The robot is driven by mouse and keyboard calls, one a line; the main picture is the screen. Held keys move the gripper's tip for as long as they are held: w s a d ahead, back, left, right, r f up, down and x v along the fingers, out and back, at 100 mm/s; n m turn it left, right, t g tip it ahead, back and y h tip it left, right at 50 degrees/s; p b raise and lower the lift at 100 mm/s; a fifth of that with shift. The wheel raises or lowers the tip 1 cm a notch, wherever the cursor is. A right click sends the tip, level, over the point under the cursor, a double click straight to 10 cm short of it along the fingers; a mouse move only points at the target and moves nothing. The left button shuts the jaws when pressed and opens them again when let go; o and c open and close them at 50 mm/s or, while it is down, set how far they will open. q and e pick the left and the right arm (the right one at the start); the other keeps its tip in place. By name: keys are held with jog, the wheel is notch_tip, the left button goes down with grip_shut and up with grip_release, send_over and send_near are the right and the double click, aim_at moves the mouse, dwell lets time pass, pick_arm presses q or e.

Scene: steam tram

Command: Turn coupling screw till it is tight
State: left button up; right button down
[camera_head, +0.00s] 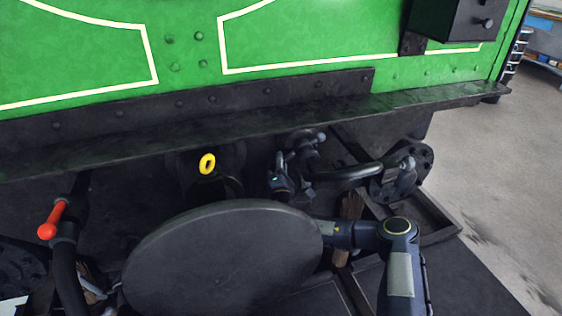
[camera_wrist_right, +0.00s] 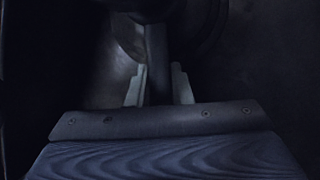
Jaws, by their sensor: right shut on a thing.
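In the right wrist view my right gripper (camera_wrist_right: 158,88) has its two pale fingers on either side of a dark upright bar (camera_wrist_right: 157,50). It is shut on this bar, which looks like part of the coupling screw. Behind the bar is a dark rounded shape, too dim to name. In the head view my right arm comes in from the lower right and passes behind a large round black buffer plate. The plate hides much of the arm, and I cannot make out the fingertips or the screw there. I cannot make out my left gripper.
The black buffer plate (camera_head: 225,258) fills the lower middle. Above is a green panel (camera_head: 330,35) over a dark ledge. Grey floor is clear far right.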

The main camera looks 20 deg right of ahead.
jog(key=shift+d+f+n+t+y+p, duration=0.15)
jog(key=shift+f+n+t+y+p, duration=0.1)
jog(key=shift+n, duration=0.3)
jog(key=shift+d+f+n+t+y+p, duration=0.15)
jog(key=shift+n+y+p, duration=0.1)
jog(key=shift+n, duration=0.3)
jog(key=shift+d+f+n+t+y+p, duration=0.3)
jog(key=shift+f+n+y, duration=0.15)
jog(key=shift+n, duration=0.55)
jog(key=n+y, duration=0.1)
jog(key=d+f+n, duration=0.1)
jog(key=n, duration=0.1)
jog(key=shift+y, duration=0.35)
jog(key=shift+d+f+n+t+y, duration=0.25)
jog(key=shift+n+y, duration=0.25)
jog(key=shift+n, duration=0.3)
jog(key=shift+d+f+n+t+y, duration=0.15)
jog(key=shift+d+n+y, duration=0.15)
jog(key=shift+n+y, duration=0.35)
jog(key=shift+n, duration=0.25)
jog(key=c, duration=1.3)
grip_release()
jog(key=p+v, duration=0.1)
jog(key=v, duration=0.6)
jog(key=shift+s, duration=0.4)
